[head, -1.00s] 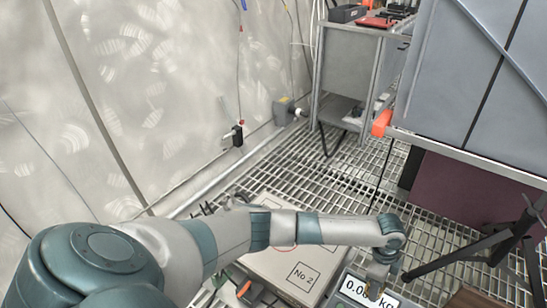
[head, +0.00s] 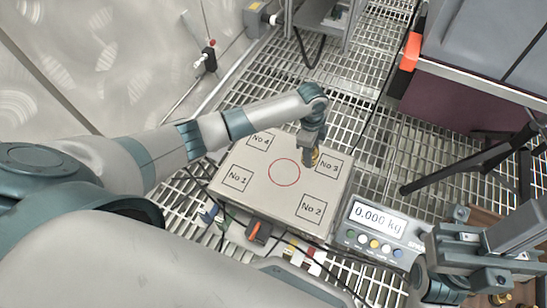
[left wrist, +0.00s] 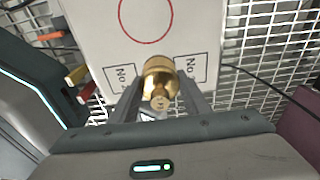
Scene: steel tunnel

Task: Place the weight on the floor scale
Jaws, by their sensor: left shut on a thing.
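The brass weight (head: 316,156) is between the fingers of my left gripper (head: 310,148), which is shut on it. It shows clearly in the left wrist view (left wrist: 160,78), between both fingers. The floor scale (head: 257,183) is a light, flat platform with a red circle in its middle and corner squares marked No 1 to No 4. In the head view the weight appears over the platform's right part beside No 3, outside the circle; its height is hard to tell. The display (head: 377,221) reads 0.000 kg. My right gripper (head: 452,238) is at lower right, jaws unclear.
Metal grating (head: 370,110) surrounds the scale. A black tripod leg (head: 450,170) and a grey case (head: 480,45) with an orange corner stand at right. Cables and an orange-black part (head: 258,232) lie at the platform's near edge.

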